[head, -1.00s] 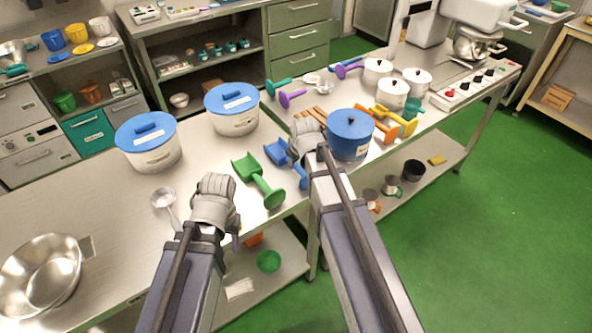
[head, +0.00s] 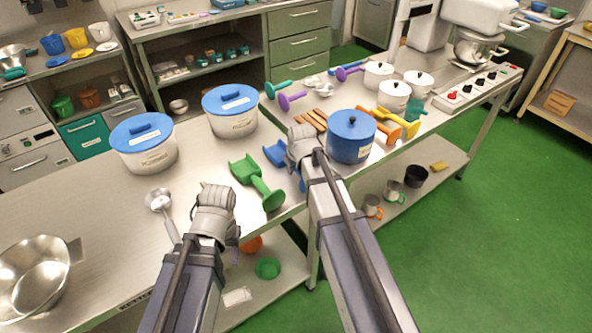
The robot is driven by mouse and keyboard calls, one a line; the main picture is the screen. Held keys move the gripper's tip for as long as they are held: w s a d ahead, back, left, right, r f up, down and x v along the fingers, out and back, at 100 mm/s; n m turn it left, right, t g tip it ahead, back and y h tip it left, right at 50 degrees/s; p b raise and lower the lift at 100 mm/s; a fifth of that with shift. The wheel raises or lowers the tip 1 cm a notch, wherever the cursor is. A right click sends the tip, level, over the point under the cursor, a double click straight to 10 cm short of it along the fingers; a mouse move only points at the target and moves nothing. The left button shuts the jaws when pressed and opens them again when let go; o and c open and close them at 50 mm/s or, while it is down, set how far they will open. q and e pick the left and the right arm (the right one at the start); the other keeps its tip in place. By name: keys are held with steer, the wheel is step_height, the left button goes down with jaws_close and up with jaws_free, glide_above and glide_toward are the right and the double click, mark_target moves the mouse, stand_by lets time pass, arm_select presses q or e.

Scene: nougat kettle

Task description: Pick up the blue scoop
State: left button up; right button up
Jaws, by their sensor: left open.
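The blue scoop (head: 275,154) lies on the metal table, left of the blue pot. My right gripper (head: 297,134) is over its right side and hides the middle of it. I cannot tell whether the gripper touches the scoop, and its jaws are too hidden to read. My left gripper (head: 216,187) is open and empty above the table, left of the green scoop (head: 257,182).
The blue pot (head: 351,136) stands close to the right of my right gripper. Two blue-lidded tubs (head: 146,157) (head: 231,124) stand at the back left. A ladle (head: 160,201) and a steel bowl (head: 33,272) lie left.

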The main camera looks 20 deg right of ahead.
jaws_close()
steer(key=shift+r, duration=0.15)
step_height(320, 180, up, 10)
steer(key=p, duration=1)
step_height(320, 180, up, 5)
steer(key=p, duration=0.5)
step_height(320, 180, down, 3)
steer(key=b, duration=0.2)
steer(key=shift+b, duration=0.35)
